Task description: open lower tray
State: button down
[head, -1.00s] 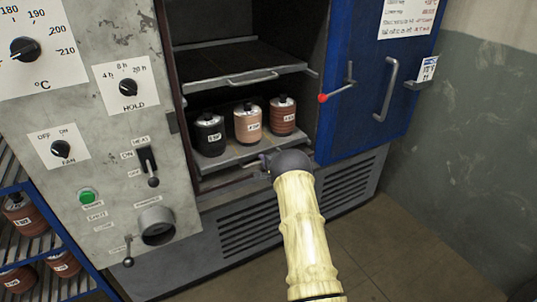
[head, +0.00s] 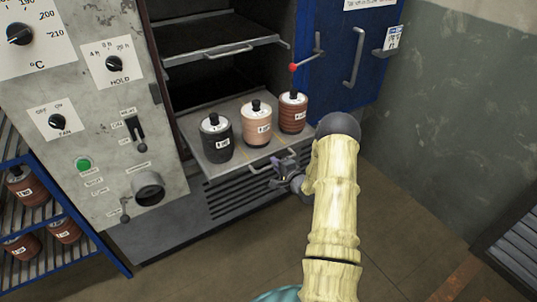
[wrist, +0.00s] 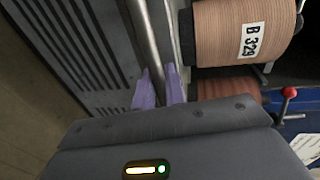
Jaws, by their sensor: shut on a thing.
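The lower tray (head: 203,165) is slid out of the oven, with its front edge beyond the oven's front face. Three disc stacks stand upright on it: a black one (head: 217,143), a tan one (head: 257,129) and a red-brown one (head: 293,117). My gripper (head: 277,166) is at the tray's front handle. In the wrist view the purple fingertips (wrist: 159,88) are shut on the handle bar (wrist: 146,40), one on each side. A stack labelled B 329 (wrist: 225,35) lies close beside them in that view. My arm covers part of the floor.
The upper tray (head: 225,52) stays inside the oven above. The blue door (head: 350,60) stands open at the right, with a red-knobbed lever (head: 293,67). A control panel (head: 85,115) and a blue rack (head: 45,220) stand at left. The floor (head: 420,200) at right is clear.

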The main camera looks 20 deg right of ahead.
jog(key=s, duration=0.5)
jog(key=shift+s+d+f+p, duration=0.1)
jog(key=shift+s+d+p, duration=0.15)
jog(key=shift+s+p, duration=0.15)
jog(key=shift+s, duration=0.1)
jog(key=c, duration=1.5)
grip_release()
jog(key=shift+c, duration=0.2)
jog(key=shift+d, duration=0.1)
jog(key=v, duration=1.7)
jog(key=shift+s+b, duration=0.15)
jog(key=shift+b, duration=0.3)
